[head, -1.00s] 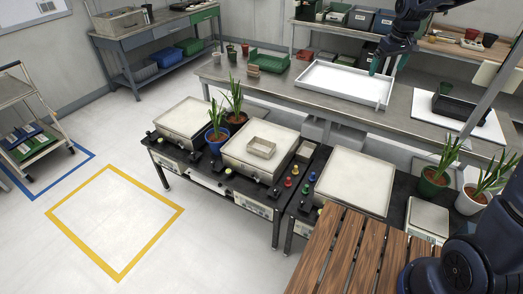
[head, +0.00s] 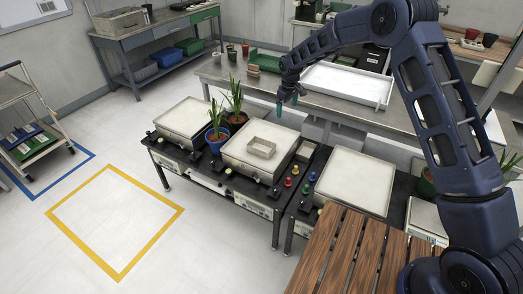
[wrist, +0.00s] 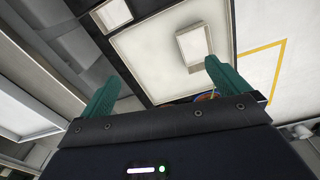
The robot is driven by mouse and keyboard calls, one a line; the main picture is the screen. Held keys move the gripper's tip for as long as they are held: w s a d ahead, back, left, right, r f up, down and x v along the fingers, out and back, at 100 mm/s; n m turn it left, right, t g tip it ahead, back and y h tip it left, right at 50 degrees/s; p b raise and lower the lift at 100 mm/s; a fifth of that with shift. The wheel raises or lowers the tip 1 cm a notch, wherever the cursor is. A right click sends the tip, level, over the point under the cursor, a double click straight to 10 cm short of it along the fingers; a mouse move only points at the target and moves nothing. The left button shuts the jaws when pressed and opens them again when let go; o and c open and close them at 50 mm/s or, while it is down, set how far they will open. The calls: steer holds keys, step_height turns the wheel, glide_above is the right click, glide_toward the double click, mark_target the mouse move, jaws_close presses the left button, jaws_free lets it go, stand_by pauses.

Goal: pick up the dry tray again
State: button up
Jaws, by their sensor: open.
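A small, shallow beige tray (head: 262,153) sits on the pale top of the middle weighing scale (head: 236,150). It looks empty, and no label on it can be read. In the wrist view the small tray (wrist: 181,50) lies on the scale top, ahead of the fingers and nearer the right one. My gripper (head: 287,104) has green fingers and hangs above and behind the scale, apart from the tray. In the wrist view my gripper (wrist: 162,88) is open, with nothing between its fingers.
Two potted plants stand at the scale's left; one is in a blue pot (head: 217,148). Coloured knobs (head: 288,182) are to its right, then another scale (head: 352,180). A large white tray (head: 345,88) lies on the bench behind. The wooden slatted top (head: 345,250) is clear.

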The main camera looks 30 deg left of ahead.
steer(key=n, duration=0.2)
glide_above(262, 146)
steer(key=s+d, duration=0.2)
steer(key=s, duration=0.1)
step_height(262, 146, down, 12)
steer(key=f, duration=0.5)
steer(key=shift+s, duration=0.3)
steer(key=shift+w+a+f, duration=0.1)
steer(key=shift+f, duration=1.45)
steer(key=shift+w+a+f, duration=0.1)
steer(key=shift+f, duration=1.45)
steer(key=c, duration=1.2)
steer(key=shift+r, duration=0.15)
